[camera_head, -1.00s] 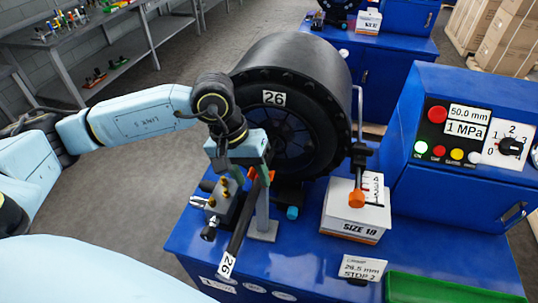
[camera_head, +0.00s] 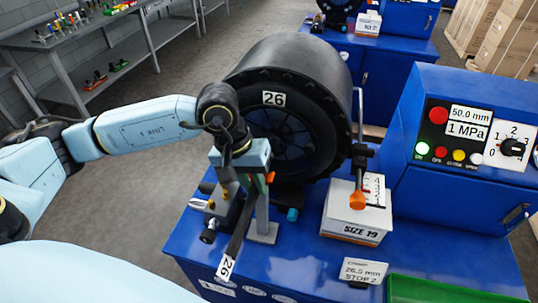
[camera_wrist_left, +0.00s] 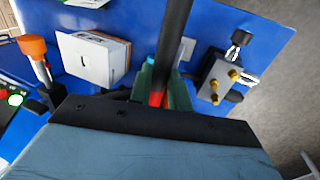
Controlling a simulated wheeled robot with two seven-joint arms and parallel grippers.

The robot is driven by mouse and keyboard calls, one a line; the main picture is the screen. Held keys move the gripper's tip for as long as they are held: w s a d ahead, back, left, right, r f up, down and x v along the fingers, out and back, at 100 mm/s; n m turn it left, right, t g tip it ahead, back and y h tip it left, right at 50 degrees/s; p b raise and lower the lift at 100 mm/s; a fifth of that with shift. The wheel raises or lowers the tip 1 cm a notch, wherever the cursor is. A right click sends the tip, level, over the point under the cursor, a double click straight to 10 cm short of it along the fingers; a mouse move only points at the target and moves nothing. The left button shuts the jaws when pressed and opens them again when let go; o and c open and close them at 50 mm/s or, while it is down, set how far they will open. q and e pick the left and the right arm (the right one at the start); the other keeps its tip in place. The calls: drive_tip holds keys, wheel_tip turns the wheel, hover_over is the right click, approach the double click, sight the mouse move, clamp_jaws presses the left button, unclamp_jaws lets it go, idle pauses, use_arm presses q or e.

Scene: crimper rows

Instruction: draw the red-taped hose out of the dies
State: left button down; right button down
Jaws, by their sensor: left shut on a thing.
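My left gripper (camera_head: 250,186) is shut on the hose in front of the crimper (camera_head: 290,110). In the left wrist view the hose (camera_wrist_left: 176,38) runs from between the gripper fingers (camera_wrist_left: 163,90) to the top edge. Red tape (camera_wrist_left: 157,99) shows at the fingers. The gripper hides the hose's far part, so I cannot tell whether its end is still within the dies. My right gripper is out of view.
A grey post (camera_head: 262,222) stands close beside the hose. A metal block with brass fittings (camera_head: 217,208) is left of it. A "SIZE 19" box (camera_head: 352,229), a sign card (camera_head: 363,271) and a green tray (camera_head: 440,288) are to the right.

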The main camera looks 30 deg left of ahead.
sight(247, 211)
use_arm(q)
drive_tip(key=shift+r, duration=0.3)
idle(0.5)
drive_tip(key=shift+r, duration=0.25)
drive_tip(key=shift+s, duration=0.1)
drive_tip(key=shift+s+d+b, duration=0.25)
drive_tip(key=shift+s+b, duration=0.25)
drive_tip(key=shift+s, duration=0.55)
drive_tip(key=shift+s+d+b, duration=0.25)
drive_tip(key=shift+s+b, duration=0.3)
drive_tip(key=shift+s, duration=0.45)
drive_tip(key=shift+s+d+b, duration=0.25)
drive_tip(key=shift+s+b, duration=0.25)
drive_tip(key=shift+s, duration=0.55)
drive_tip(key=shift+r, duration=0.1)
drive_tip(key=shift+r+p, duration=1.45)
drive_tip(key=shift+r, duration=1.95)
